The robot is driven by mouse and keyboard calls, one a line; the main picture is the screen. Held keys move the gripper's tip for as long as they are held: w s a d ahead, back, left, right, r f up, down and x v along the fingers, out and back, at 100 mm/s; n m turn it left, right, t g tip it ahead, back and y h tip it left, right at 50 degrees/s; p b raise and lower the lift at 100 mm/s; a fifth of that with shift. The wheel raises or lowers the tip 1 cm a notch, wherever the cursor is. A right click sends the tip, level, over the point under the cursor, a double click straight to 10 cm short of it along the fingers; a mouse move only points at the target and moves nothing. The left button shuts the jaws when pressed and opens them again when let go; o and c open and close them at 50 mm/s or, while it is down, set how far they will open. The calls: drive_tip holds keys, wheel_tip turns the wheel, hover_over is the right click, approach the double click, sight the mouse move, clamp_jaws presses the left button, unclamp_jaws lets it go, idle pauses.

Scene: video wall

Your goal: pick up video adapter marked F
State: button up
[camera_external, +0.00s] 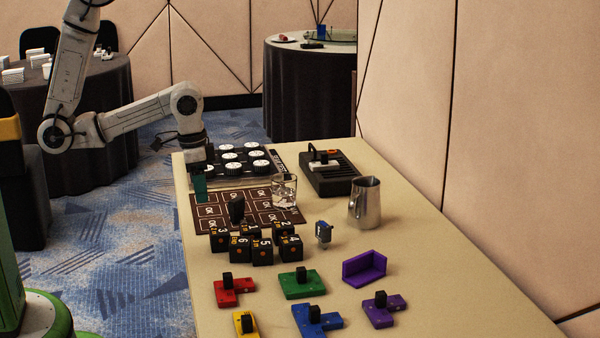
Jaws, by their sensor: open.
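A small grey and blue connector (323,234), which looks like the video adapter, stands upright on the table right of the black numbered cubes. The letter F cannot be read at this size. My gripper (197,162) hangs over the far left part of the table, by the black panel with white knobs. It is well to the left of and beyond the adapter, and does not touch it. The gripper is open, but its fingers are small and dark and hard to make out.
Several black numbered cubes (262,250) and a glass (284,190) stand left of the adapter. A metal pitcher (365,203) stands behind right. A purple bracket (364,268) and coloured block pieces (299,285) lie in front. The table's right side is clear.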

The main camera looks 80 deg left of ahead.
drive_tip(key=w+a+n+y+b, duration=0.1)
drive_tip(key=w+a+n, duration=0.1)
drive_tip(key=w+n, duration=0.35)
drive_tip(key=w+a+n+t+y, duration=0.1)
drive_tip(key=w+a+n, duration=0.15)
drive_tip(key=w, duration=0.65)
drive_tip(key=w+a+n+y+b, duration=0.1)
drive_tip(key=w+a+n, duration=0.2)
drive_tip(key=w, duration=0.4)
drive_tip(key=n+g+h+b, duration=0.2)
drive_tip(key=n+h, duration=0.1)
drive_tip(key=n, duration=0.7)
approach(324, 236)
drive_tip(key=shift+w+a+f, duration=0.15)
drive_tip(key=shift+a, duration=0.9)
drive_tip(key=shift+d+f, duration=0.25)
drive_tip(key=shift+f, duration=0.05)
wheel_tip(324, 236, down, 10)
drive_tip(key=shift+w+f+p, duration=0.1)
drive_tip(key=shift+w+p, duration=0.05)
drive_tip(key=shift+p, duration=0.35)
clamp_jaws()
